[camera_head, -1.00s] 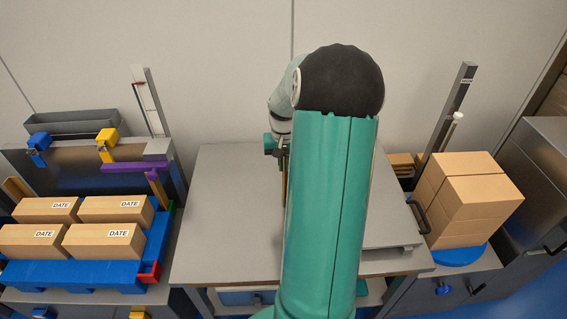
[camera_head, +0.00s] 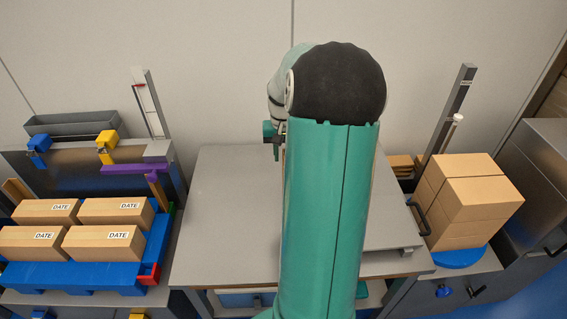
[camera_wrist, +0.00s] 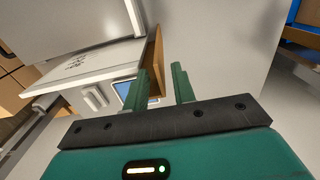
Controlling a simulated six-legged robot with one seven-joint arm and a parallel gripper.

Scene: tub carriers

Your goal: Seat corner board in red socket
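A brown corner board (camera_wrist: 154,62) stands between the two green fingers of my gripper (camera_wrist: 162,86) in the wrist view, close against the left finger. In the head view my gripper (camera_head: 272,137) is over the grey table, and my arm hides most of the board. The red socket (camera_head: 150,274) is at the front right corner of the blue pallet (camera_head: 75,276), far left of my gripper. No board shows in it. Brown boards stand at the back right (camera_head: 158,189) and back left (camera_head: 16,190) of the pallet.
Several cartons labelled DATE (camera_head: 100,243) sit on the pallet. The grey table (camera_head: 235,215) between is mostly clear. Stacked cartons (camera_head: 470,200) stand on a blue disc at right. A purple bar (camera_head: 135,169) and a grey mast (camera_head: 153,105) rise behind the pallet.

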